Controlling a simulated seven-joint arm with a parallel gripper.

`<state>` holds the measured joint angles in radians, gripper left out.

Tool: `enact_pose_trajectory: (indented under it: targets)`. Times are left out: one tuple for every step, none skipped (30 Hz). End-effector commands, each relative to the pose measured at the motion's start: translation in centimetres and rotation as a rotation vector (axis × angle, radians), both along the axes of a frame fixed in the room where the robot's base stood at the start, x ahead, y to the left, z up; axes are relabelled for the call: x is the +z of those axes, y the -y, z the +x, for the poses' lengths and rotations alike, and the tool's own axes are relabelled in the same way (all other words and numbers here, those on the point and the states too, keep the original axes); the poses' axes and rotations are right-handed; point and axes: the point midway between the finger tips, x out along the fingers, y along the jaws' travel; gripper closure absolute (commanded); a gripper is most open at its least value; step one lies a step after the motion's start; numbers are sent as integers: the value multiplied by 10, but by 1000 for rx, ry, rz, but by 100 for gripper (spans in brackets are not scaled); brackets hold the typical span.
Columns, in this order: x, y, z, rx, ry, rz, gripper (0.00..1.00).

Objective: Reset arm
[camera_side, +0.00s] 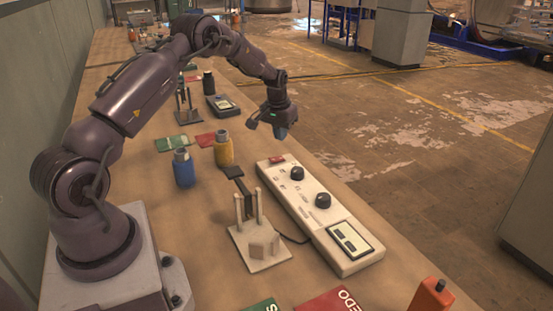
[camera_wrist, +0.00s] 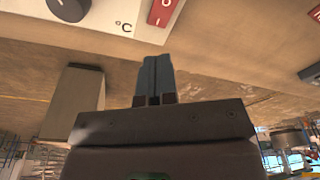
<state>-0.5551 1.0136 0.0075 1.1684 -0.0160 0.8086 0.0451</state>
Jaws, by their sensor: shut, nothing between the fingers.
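My gripper (camera_side: 280,128) hangs from my bent arm above the right edge of the bench, past the far end of the white control box. In the wrist view my gripper (camera_wrist: 154,62) shows its two blue-grey fingers pressed together, with nothing between them. The white control box (camera_side: 314,217) lies on the bench with two black knobs, a red switch and a display. In the wrist view part of the control box (camera_wrist: 108,18) shows at the top, with a black knob and the red switch.
A stand (camera_side: 259,248) with upright posts is left of the control box. A yellow bottle (camera_side: 223,151) and a blue bottle (camera_side: 184,169) stand near mid-bench. A dark meter (camera_side: 222,106) lies farther back. An orange object (camera_side: 431,298) is at the front right. Open floor lies right of the bench.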

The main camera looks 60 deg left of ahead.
Motion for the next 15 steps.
enact_pose_trajectory:
  targets:
    - [3, 0, 0, 0, 0, 0, 100]
    - [4, 0, 0, 0, 0, 0, 100]
    - [5, 0, 0, 0, -1, -1, 100]
    - [6, 0, 0, 0, -1, -1, 100]
    - [6, 0, 0, 0, -2, -1, 100]
    - [7, 0, 0, 0, -2, -1, 100]
    - [7, 0, 0, 0, -2, -1, 100]
    - [7, 0, 0, 0, -2, -1, 100]
    - [7, 0, 0, 0, -2, -1, 100]
    - [7, 0, 0, 0, -2, -1, 100]
    - [7, 0, 0, 0, -2, -1, 100]
    - [7, 0, 0, 0, -2, -1, 100]
    - [6, 1, -1, 3, -3, -2, 100]
    - [5, 1, -2, 4, -9, -6, 100]
    - [2, 3, -6, 5, -20, -13, 100]
